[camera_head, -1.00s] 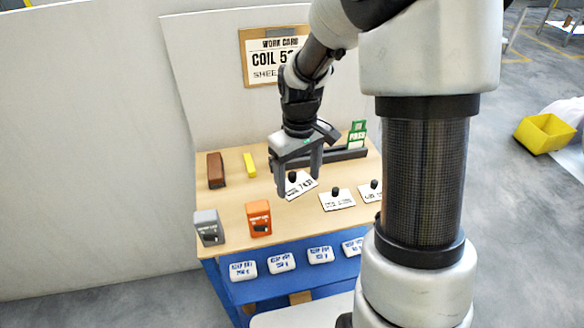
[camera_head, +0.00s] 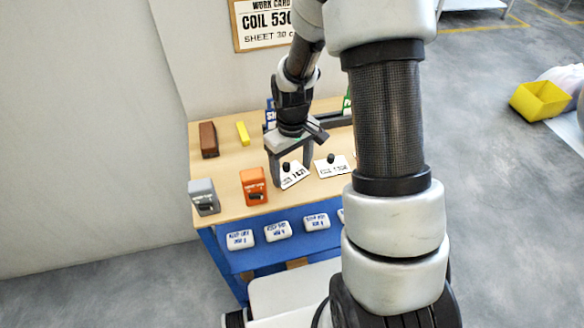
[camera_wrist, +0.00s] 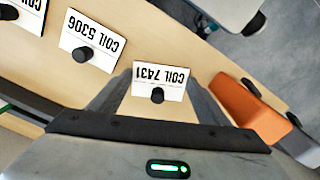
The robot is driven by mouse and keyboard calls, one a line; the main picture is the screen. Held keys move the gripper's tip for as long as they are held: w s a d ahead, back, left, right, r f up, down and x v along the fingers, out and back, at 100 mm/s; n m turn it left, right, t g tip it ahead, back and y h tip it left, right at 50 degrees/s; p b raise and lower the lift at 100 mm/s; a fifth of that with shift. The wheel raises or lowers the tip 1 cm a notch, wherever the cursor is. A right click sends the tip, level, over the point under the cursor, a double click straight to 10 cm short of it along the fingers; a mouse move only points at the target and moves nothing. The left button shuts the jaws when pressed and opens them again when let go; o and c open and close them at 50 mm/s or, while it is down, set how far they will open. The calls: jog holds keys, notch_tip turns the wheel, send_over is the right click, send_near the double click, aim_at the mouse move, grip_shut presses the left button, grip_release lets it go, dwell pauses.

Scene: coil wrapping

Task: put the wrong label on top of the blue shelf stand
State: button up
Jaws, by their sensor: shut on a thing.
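My gripper (camera_head: 291,180) is shut on the black knob of a white label reading COIL 7431 (camera_head: 295,177). In the wrist view the label (camera_wrist: 172,78) hangs between the fingers, over the wooden table; I cannot tell its exact height. A blue stand (camera_head: 270,114) with letters starting "SH" is at the back of the table, partly hidden behind my arm. A second label (camera_head: 332,167) lies to the right and reads COIL 5306 in the wrist view (camera_wrist: 90,45). The work card (camera_head: 267,26) on the wall reads COIL 530, its end cut off.
An orange box (camera_head: 253,187) and a grey box (camera_head: 204,197) stand near the table's front left. A third label (camera_wrist: 22,14) and a green stand (camera_head: 347,106) are partly hidden.

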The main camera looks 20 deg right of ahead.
jog(key=shift+f, duration=0.15)
jog(key=o, duration=1.1)
jog(key=shift+c, duration=0.2)
